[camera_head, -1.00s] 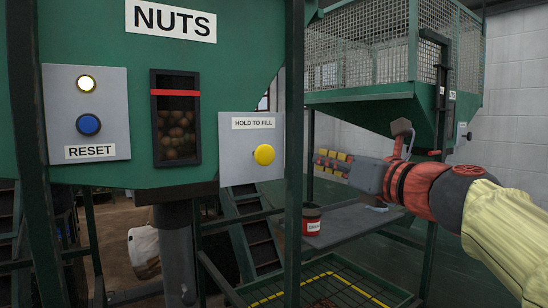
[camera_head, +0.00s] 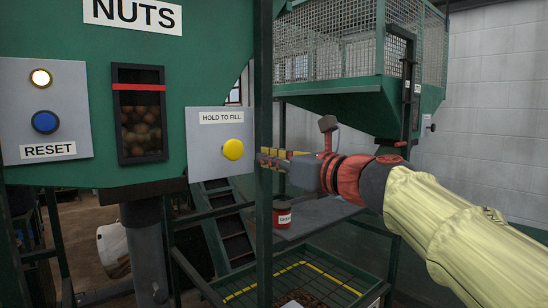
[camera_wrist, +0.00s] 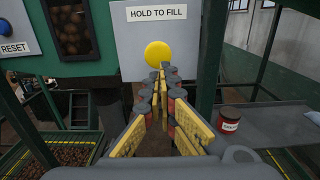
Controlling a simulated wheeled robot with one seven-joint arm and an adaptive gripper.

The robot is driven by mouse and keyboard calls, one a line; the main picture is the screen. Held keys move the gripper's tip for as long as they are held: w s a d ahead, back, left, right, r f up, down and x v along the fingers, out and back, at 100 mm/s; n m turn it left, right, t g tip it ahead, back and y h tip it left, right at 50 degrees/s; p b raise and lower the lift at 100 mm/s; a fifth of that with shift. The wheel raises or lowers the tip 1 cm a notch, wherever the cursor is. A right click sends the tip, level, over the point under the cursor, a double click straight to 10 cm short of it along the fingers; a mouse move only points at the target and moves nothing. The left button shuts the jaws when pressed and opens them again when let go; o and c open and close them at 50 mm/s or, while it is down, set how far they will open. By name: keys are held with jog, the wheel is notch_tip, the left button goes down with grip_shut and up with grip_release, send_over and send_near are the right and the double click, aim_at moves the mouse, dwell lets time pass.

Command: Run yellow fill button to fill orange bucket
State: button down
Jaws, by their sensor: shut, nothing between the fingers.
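The round yellow button (camera_head: 232,149) sits on a grey "HOLD TO FILL" panel (camera_head: 215,170) on the green NUTS hopper. In the wrist view the yellow button (camera_wrist: 158,54) is straight ahead, just beyond my fingertips. My gripper (camera_wrist: 163,72) is shut and empty, its yellow-padded fingers pointing at the button's lower edge. I cannot tell whether they touch it. In the head view my gripper (camera_head: 262,158) comes in from the right, partly hidden by a green post. I cannot make out an orange bucket in either view.
A green post (camera_head: 264,200) stands between the head camera and my fingertips. The blue reset button (camera_head: 45,122) and a lit lamp (camera_head: 41,77) are at left. A red can (camera_head: 282,215) stands on a grey shelf (camera_head: 318,218). The hopper window (camera_head: 140,125) shows nuts.

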aim_at(237, 152)
jog(key=p+x, duration=0.2)
jog(key=x, duration=0.7)
jog(key=shift+w+a, duration=0.1)
jog(key=shift+a, duration=0.05)
